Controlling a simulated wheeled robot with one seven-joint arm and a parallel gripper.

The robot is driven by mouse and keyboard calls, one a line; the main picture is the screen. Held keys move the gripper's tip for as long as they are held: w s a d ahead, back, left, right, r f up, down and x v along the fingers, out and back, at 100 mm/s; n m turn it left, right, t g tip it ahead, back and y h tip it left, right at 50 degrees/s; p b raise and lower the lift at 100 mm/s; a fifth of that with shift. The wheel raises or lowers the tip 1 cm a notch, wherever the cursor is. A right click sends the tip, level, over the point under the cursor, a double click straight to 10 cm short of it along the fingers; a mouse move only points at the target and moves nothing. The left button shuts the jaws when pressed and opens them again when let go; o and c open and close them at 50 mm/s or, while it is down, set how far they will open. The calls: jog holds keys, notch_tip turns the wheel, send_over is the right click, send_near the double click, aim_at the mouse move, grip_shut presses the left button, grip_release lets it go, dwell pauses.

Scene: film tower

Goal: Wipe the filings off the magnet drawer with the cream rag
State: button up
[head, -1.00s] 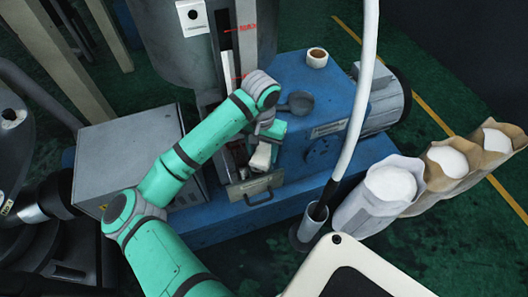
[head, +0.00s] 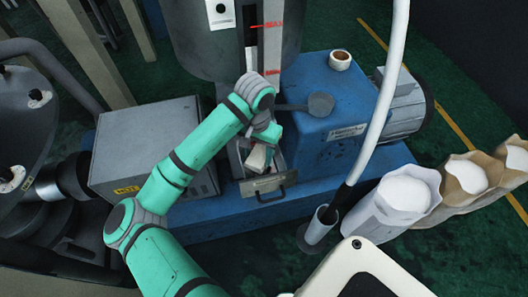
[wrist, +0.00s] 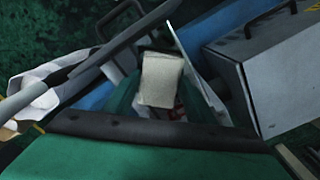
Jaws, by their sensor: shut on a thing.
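My gripper (head: 264,143) is shut on the cream rag (head: 258,157), over the magnet drawer (head: 268,184). The drawer is pulled out at the foot of the grey tower and has a dark handle on its pale front. The rag hangs low just behind that front; I cannot tell whether it touches the drawer floor. In the wrist view the rag (wrist: 162,79) shows as a cream block in the middle. My gripper and the rag hide part of the drawer's inside. Filings are too small or dark to make out.
A white hose runs down into a metal tube (head: 318,228) right of the drawer. Open sacks of white grains (head: 403,194) stand farther right. A grey box (head: 146,150) is left. A scoop (head: 320,104) and tape roll (head: 340,59) lie on the blue housing (head: 350,110).

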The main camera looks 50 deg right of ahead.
jog(key=shift+w+a+f, duration=0.1)
jog(key=shift+w+a, duration=0.5)
jog(key=shift+a, duration=0.4)
jog(key=shift+w+a, duration=0.6)
jog(key=shift+a, duration=0.35)
jog(key=shift+w+d, duration=0.55)
jog(key=shift+w, duration=0.35)
jog(key=shift+s+d+f, duration=0.1)
jog(key=shift+s+d, duration=0.5)
jog(key=shift+d, duration=0.35)
jog(key=shift+s+d+f, duration=0.1)
jog(key=shift+s+d, duration=0.5)
jog(key=shift+d, duration=0.3)
jog(key=shift+s+d+r, duration=0.1)
jog(key=shift+s+d, duration=0.45)
jog(key=shift+d, duration=0.3)
jog(key=shift+s+d+r, duration=0.1)
jog(key=shift+s+d, duration=0.45)
jog(key=shift+d, duration=0.25)
jog(key=shift+s+d+r, duration=0.1)
jog(key=shift+s+d, duration=0.25)
jog(key=shift+d, duration=0.3)
jog(key=shift+s+d, duration=0.35)
jog(key=shift+d, duration=0.3)
notch_tip(320, 180, up, 6)
jog(key=shift+w, duration=0.1)
